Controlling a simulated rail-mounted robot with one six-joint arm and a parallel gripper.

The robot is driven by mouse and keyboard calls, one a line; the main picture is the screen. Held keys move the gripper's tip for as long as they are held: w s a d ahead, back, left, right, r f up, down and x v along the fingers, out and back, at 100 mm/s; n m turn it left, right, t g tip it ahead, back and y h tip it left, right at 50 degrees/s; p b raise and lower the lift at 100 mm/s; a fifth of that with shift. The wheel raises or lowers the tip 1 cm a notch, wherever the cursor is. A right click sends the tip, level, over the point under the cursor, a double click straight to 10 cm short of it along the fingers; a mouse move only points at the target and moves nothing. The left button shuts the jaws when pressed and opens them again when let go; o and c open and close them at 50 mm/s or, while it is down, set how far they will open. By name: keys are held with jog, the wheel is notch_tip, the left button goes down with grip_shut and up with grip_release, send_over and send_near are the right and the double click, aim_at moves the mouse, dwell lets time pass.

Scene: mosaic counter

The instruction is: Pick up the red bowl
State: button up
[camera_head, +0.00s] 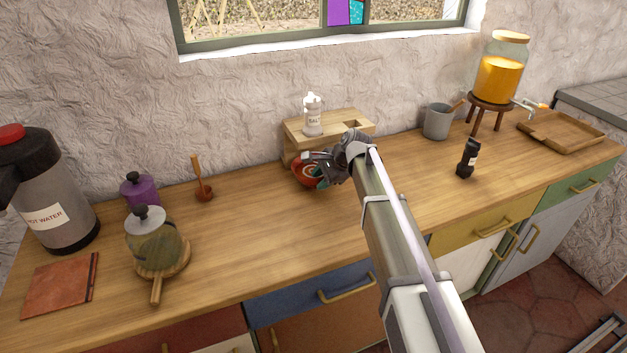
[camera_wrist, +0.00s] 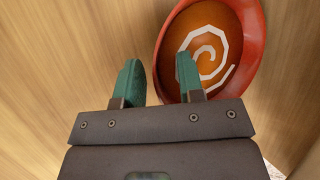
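The red bowl (camera_head: 303,173) stands on the wooden counter, just in front of and partly under a small wooden shelf stand. In the wrist view the red bowl (camera_wrist: 241,38) shows a red rim and an orange inside with a white spiral. My gripper (camera_head: 320,170) is close beside the bowl in the head view and hides part of it. In the wrist view my gripper (camera_wrist: 160,78) has its two green fingers apart with a clear gap between them. The right finger overlaps the bowl's left rim in the picture; I cannot tell whether it touches.
The wooden stand (camera_head: 355,128) holds a white bottle (camera_head: 312,118) right behind the bowl. The counter (camera_head: 240,230) in front is clear.

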grip_shut()
dwell(0.5)
jog(key=shift+s+d+r+p, duration=0.15)
jog(key=shift+s+r+p, duration=0.15)
jog(key=shift+r+p, duration=0.15)
notch_tip(320, 180, up, 7)
jog(key=p, duration=0.7)
jog(key=s+d, duration=0.4)
jog(key=s, duration=0.4)
jog(key=s+d, duration=0.5)
jog(key=s, duration=0.4)
jog(key=shift+f+b, duration=0.45)
